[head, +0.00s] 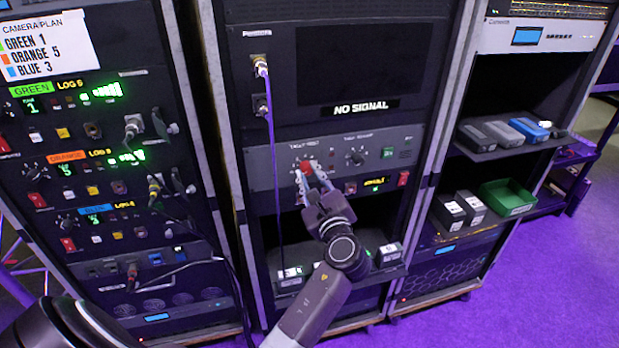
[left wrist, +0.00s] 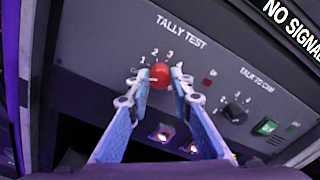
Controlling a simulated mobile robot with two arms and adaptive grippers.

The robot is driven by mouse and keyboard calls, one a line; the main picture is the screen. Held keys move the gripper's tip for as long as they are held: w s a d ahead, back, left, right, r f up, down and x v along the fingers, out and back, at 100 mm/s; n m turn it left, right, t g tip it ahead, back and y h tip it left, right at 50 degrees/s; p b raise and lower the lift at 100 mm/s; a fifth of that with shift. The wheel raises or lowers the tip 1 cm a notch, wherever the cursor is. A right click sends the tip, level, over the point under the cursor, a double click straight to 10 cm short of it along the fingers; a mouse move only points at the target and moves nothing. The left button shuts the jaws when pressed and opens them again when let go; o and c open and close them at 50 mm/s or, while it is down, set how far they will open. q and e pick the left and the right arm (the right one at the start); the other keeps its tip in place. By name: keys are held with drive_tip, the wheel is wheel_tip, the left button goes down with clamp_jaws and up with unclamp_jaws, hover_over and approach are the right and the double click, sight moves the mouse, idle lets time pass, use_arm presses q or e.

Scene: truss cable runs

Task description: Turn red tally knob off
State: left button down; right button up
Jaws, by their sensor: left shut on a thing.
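The red tally knob (head: 306,167) sits on the grey panel of the middle rack, under the "TALLY TEST" label. In the left wrist view the red knob (left wrist: 160,73) shows between my two blue fingertips, with the numbers 1 to 4 printed around it. My left gripper (head: 309,177) is shut on the knob, one finger on each side. Which mark the knob points to cannot be made out, and the fingers hide part of the dial. My right gripper is not in view.
To the knob's right are a black "TALK TO CAM" knob (left wrist: 235,111) and a green switch (left wrist: 266,126). A "NO SIGNAL" monitor (head: 360,65) is above. A purple cable (head: 274,170) hangs left of the knob. A green bin (head: 507,197) stands in the right rack.

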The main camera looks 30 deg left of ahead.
use_arm(q)
drive_tip(key=shift+n+b, duration=0.3)
drive_tip(key=shift+n, duration=0.5)
drive_tip(key=c, duration=1.7)
unclamp_jaws()
drive_tip(key=v, duration=0.7)
drive_tip(key=shift+s+d, duration=0.15)
drive_tip(key=shift+d, duration=0.05)
